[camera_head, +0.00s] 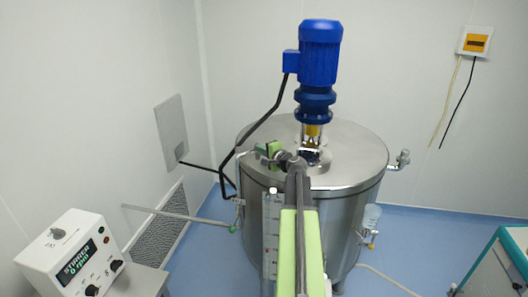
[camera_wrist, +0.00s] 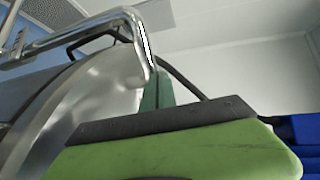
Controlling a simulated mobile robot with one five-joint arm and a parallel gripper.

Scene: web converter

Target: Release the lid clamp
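A steel tank (camera_head: 345,215) with a round flat lid (camera_head: 352,150) stands at the middle of the head view. A small metal fitting with a green end (camera_head: 233,229), possibly a clamp, is at the tank's left side, below the lid rim. My gripper (camera_head: 268,152) is over the left part of the lid, partly hidden by my arm. In the wrist view a bright bent metal bar (camera_wrist: 75,38) passes beyond one green finger with a dark pad. A darker green piece (camera_wrist: 157,92) stands behind that finger. I cannot tell whether the gripper is open or holds anything.
A blue motor (camera_head: 319,60) stands upright on the lid, with a black cable running left. A metal fitting (camera_head: 402,159) juts from the lid's right side. A white stirrer control box (camera_head: 72,252) is at lower left.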

